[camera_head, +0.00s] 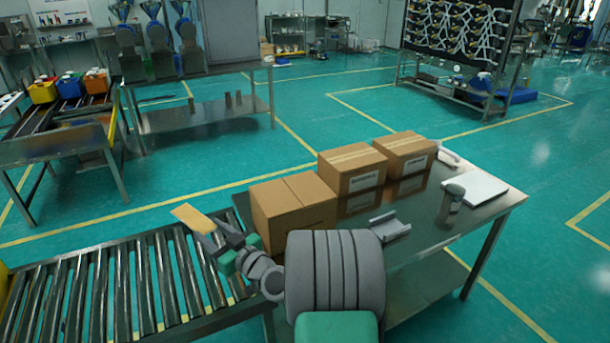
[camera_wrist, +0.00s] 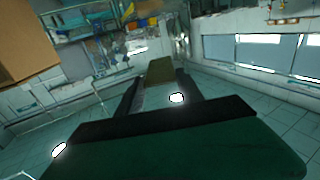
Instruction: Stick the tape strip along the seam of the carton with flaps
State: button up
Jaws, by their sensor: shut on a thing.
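The tan tape strip (camera_head: 192,217) sticks out flat from the tips of my gripper (camera_head: 217,235), which is shut on its near end. In the wrist view the strip (camera_wrist: 159,70) lies between the two dark fingers of my gripper (camera_wrist: 157,90). The carton with flaps (camera_head: 292,213) stands on the near left of the table, its top closed with a dark seam line across it. My gripper and the strip are left of this carton, above the roller conveyor and apart from it. A carton (camera_wrist: 22,42) shows at the wrist view's upper left edge.
Two more cartons (camera_head: 352,170) (camera_head: 406,152) with pale tape on top stand behind on the metal table (camera_head: 415,225). A grey holder (camera_head: 388,226), a dark cup (camera_head: 453,197) and a white flat thing (camera_head: 474,188) are to the right. The roller conveyor (camera_head: 110,285) is at left.

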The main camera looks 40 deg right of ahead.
aim_at(303, 201)
jog(key=d+r+m+h, duration=0.1)
jog(key=d, duration=0.5)
jog(key=d+r+m+h+p, duration=0.1)
jog(key=d+h, duration=0.1)
jog(key=d, duration=0.4)
jog(key=d+r+m+h+p, duration=0.1)
jog(key=d, duration=0.5)
jog(key=shift+s+r+h, duration=0.1)
jog(key=shift+h, duration=0.3)
jog(key=s+d+h, duration=0.1)
jog(key=d, duration=0.2)
jog(key=d+m+h+p, duration=0.1)
jog(key=d, duration=0.3)
jog(key=s+d+m+h, duration=0.1)
jog(key=d, duration=0.3)
jog(key=shift+s+r+g, duration=0.3)
jog(key=shift+s, duration=0.05)
notch_tip(303, 201, down, 7)
jog(key=b, duration=0.4)
jog(key=shift+a+f+b, duration=0.15)
jog(key=shift+b, duration=0.2)
jog(key=shift+s+a+b, duration=0.1)
jog(key=shift+b, duration=0.3)
jog(key=o, duration=1.4)
jog(key=shift+c, duration=0.2)
